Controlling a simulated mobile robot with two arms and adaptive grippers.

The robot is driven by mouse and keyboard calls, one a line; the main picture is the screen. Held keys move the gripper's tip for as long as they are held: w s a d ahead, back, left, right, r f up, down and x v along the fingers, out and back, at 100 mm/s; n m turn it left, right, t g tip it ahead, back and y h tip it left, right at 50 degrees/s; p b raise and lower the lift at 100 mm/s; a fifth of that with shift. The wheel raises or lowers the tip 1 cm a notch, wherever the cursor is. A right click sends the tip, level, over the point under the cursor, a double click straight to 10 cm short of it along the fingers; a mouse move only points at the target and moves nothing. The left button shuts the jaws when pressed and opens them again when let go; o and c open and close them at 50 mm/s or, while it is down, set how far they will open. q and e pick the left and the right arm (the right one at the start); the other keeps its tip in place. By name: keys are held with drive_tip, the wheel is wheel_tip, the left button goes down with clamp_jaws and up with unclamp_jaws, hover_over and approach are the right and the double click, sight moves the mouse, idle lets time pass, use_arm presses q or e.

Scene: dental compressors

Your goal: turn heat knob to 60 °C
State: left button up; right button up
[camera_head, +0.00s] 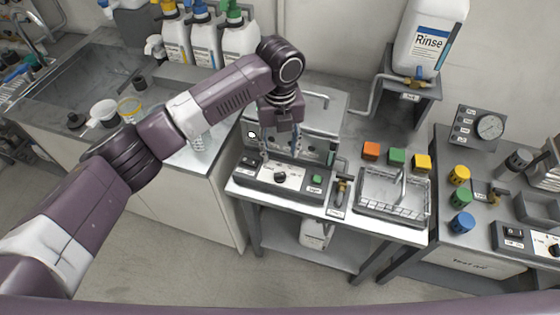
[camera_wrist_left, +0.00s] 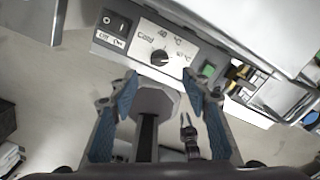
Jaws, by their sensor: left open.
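The heat knob (camera_head: 280,178) is a small black dial on the front panel of a steel bath unit (camera_head: 320,112). In the left wrist view the knob (camera_wrist_left: 160,58) sits on a white plate marked Cold, 40 °C and a partly legible mark at its right. I cannot tell surely where its pointer aims. My left gripper (camera_head: 281,155) is open and empty, above and close to the panel. In the left wrist view its blue-padded fingers (camera_wrist_left: 160,88) spread below the knob, apart from it. My right gripper is not in view.
An Off/On switch (camera_wrist_left: 115,23) lies left of the knob, and a green button (camera_wrist_left: 208,70) and a drain valve (camera_head: 342,188) lie right. A wire basket (camera_head: 393,195) and coloured blocks stand further right. A Rinse canister (camera_head: 430,38) stands behind.

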use_arm(q)
drive_tip(key=shift+r, duration=1.35)
